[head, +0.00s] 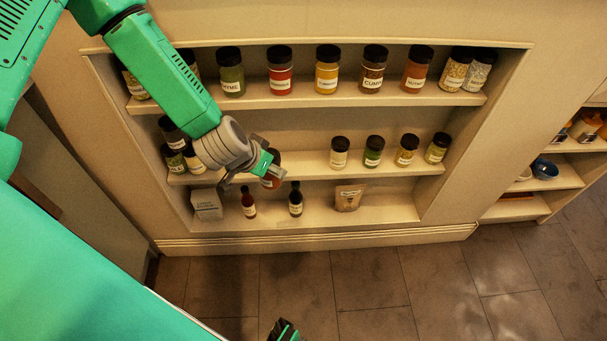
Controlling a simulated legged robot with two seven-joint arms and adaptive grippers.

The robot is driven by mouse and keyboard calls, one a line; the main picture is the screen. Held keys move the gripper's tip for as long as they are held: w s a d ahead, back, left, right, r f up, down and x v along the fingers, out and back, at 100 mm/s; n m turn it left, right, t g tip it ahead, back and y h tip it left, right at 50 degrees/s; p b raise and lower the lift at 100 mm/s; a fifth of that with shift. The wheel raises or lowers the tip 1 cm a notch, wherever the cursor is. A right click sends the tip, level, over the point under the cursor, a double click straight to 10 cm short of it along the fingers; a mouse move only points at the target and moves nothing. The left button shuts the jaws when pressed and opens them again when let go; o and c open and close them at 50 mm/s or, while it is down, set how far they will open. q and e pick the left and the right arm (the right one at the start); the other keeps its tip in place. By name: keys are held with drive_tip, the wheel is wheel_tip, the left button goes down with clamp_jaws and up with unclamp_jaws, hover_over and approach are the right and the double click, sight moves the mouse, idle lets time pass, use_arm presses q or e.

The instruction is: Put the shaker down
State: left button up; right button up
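The shaker (270,183) has a dark lid, a reddish-brown body and a pale label. It is in the head view at the middle shelf (310,175), left of centre, and looks upright. My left gripper (267,168) reaches in from the upper left and appears shut on the shaker, with its fingers covering part of it. The shaker's base overlaps the shelf's front edge in the picture; I cannot tell whether it touches the shelf. Part of my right gripper (284,330) shows at the bottom edge; its fingers are not clear.
Several jars stand on the middle shelf, to the left and right of the shaker. The top shelf (300,102) holds a row of labelled jars. Two dark bottles, a white box (207,204) and a brown pouch (348,198) are on the bottom shelf. The middle shelf is bare around x-centre (306,167).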

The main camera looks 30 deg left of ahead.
use_arm(q)
drive_tip(key=s+a+f+b, duration=0.3)
drive_tip(key=a+f, duration=0.2)
drive_tip(key=f, duration=0.4)
drive_tip(key=w, duration=0.4)
drive_tip(key=w+b, duration=0.1)
drive_tip(key=w, duration=0.4)
drive_tip(key=w+d+b, duration=0.1)
drive_tip(key=w, duration=0.3)
drive_tip(key=shift+w+d, duration=0.1)
drive_tip(key=shift+w, duration=0.1)
drive_tip(key=w, duration=0.3)
drive_tip(key=shift+w+a+f+b, duration=0.2)
drive_tip(key=shift+w+a+b, duration=0.15)
drive_tip(key=shift+w+b, duration=0.05)
drive_tip(key=shift+a+f+b, duration=0.15)
drive_tip(key=shift+f+b, duration=0.2)
drive_tip(key=shift+f, duration=0.5)
drive_tip(key=shift+c, duration=0.6)
drive_tip(key=shift+d+r, duration=0.2)
drive_tip(key=shift+d, duration=0.3)
drive_tip(key=o, duration=1.4)
drive_tip(key=shift+f, duration=0.15)
drive_tip(key=shift+a, duration=0.3)
use_arm(e)
wheel_tip(320, 180, down, 8)
drive_tip(key=d, duration=0.1)
drive_tip(key=shift+f, duration=0.25)
